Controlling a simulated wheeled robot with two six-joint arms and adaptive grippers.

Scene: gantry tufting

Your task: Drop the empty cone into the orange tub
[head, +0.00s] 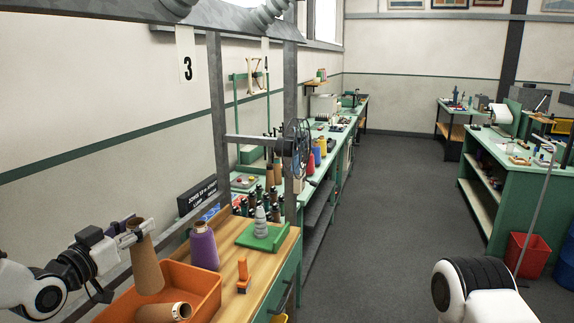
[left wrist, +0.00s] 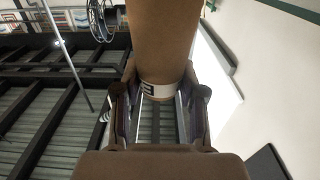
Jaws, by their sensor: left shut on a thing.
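My left gripper (head: 137,229) is shut on the top of a brown cardboard cone (head: 146,264). The cone hangs upright, wide end down, over the orange tub (head: 207,300) in the head view. Its lower end is in front of or within the tub's rim; I cannot tell how deep. In the left wrist view the cone (left wrist: 163,40) rises between both fingers (left wrist: 160,108), with a pale label band near the grip. Another brown cone (head: 160,312) lies on its side in the tub. My right gripper is not in view; only my right arm shows.
A purple yarn cone (head: 203,246) stands just right of the tub on the wooden bench (head: 262,262). A grey upright post (head: 218,120) stands close behind.

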